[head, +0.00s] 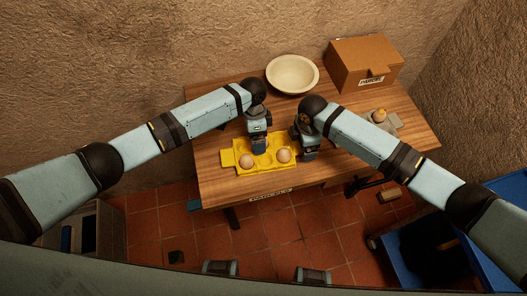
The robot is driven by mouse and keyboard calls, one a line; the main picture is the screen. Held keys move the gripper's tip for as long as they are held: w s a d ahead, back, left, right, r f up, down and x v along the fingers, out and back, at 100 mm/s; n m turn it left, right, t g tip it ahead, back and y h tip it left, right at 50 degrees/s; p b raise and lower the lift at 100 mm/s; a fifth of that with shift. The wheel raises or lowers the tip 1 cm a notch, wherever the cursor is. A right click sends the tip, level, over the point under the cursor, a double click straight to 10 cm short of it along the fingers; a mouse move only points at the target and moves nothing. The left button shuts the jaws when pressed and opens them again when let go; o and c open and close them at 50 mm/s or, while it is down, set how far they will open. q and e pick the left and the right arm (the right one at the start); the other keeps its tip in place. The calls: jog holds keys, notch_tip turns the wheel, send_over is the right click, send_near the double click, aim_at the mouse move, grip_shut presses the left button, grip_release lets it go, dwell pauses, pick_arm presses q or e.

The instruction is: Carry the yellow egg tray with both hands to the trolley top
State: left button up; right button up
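The yellow egg tray (228,158) lies on the wooden table near its front edge. One egg (247,161) sits in its left part and another egg (283,156) in its right part. My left gripper (258,147) points down over the tray's back middle, between the eggs, and hides part of it. My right gripper (308,155) points down beside the tray's right end. The fingers of both are too small and covered to show whether they are open or touching the tray. I cannot make out a trolley top for certain.
On the wooden table (217,188), a cream bowl (292,73) and a cardboard box (362,65) stand at the back. A grey tray (393,122) with a brownish round item (379,115) is at right. A blue container (395,243) is lower right. A small block (390,195) lies on the floor.

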pick_arm(q)
jog(key=shift+f, duration=0.2)
pick_arm(e)
jog(key=shift+f, duration=0.2)
pick_arm(q)
jog(key=c, duration=1.1)
pick_arm(e)
jog(key=c, duration=1)
pick_arm(q)
jog(key=shift+s, duration=0.1)
pick_arm(e)
jog(key=shift+r, duration=0.15)
